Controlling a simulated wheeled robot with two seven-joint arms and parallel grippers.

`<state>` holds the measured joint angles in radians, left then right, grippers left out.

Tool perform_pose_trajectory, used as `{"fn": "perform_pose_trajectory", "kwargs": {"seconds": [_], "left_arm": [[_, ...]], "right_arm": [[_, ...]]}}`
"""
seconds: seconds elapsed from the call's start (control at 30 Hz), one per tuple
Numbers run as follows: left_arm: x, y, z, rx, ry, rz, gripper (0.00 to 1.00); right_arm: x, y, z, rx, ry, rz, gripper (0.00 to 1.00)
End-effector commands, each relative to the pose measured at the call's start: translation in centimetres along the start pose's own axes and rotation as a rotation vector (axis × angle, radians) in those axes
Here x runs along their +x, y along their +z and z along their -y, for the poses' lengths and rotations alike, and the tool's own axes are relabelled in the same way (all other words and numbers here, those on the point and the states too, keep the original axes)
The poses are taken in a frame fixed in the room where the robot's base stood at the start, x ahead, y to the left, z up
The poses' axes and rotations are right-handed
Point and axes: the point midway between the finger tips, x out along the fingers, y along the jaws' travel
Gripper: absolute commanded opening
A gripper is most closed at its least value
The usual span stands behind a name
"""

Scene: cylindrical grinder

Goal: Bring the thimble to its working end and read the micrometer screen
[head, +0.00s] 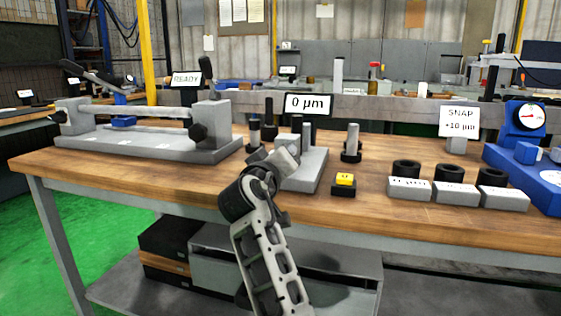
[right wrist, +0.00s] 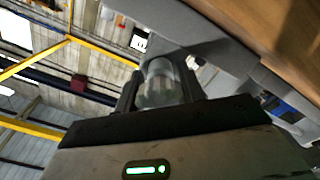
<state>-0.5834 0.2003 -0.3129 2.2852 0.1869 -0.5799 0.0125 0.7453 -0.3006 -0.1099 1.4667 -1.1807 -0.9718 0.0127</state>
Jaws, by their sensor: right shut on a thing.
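The micrometer screen (head: 308,103) stands upright on the bench and reads "0 µm". Below it is a grey base block (head: 306,172) with short posts, partly hidden by my gripper. My right gripper (head: 283,152) is at the near left side of this block. In the right wrist view, its two dark fingers (right wrist: 161,88) are shut on a grey ribbed cylinder, seemingly the thimble (right wrist: 158,82). In the head view the thimble is hard to tell from the gripper. My left gripper is not in view.
A long grey fixture (head: 150,145) with a "READY" sign (head: 186,79) stands at left. A yellow button (head: 345,179) on a black box, a dark-based post (head: 351,145), labelled blocks with black rings (head: 409,189) and a blue dial gauge (head: 525,118) are at right. The front bench strip is clear.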

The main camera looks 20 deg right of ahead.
Motion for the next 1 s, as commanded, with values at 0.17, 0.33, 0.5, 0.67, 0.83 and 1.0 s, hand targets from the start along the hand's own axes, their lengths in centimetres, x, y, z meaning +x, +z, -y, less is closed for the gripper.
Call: {"fn": "perform_pose_trajectory", "kwargs": {"seconds": [0.17, 0.33, 0.5, 0.67, 0.83, 1.0], "left_arm": [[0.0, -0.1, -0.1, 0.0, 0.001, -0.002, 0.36], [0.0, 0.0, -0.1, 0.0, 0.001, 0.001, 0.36], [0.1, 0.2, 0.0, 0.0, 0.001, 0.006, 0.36], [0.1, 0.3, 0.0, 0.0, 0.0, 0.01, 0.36], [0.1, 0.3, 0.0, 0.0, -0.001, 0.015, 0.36], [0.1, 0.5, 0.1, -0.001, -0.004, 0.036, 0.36]], "right_arm": [[0.0, -0.1, 0.0, 0.006, -0.002, -0.001, 0.17], [0.0, -0.1, 0.0, 0.006, -0.002, -0.001, 0.45], [0.0, -0.1, 0.0, 0.005, -0.001, -0.001, 0.61], [0.0, -0.1, 0.0, 0.004, -0.001, -0.001, 0.61], [-1.3, -0.1, 0.0, 0.004, -0.001, -0.001, 0.61], [-4.7, -0.1, 0.0, 0.005, -0.004, -0.001, 0.61]]}}
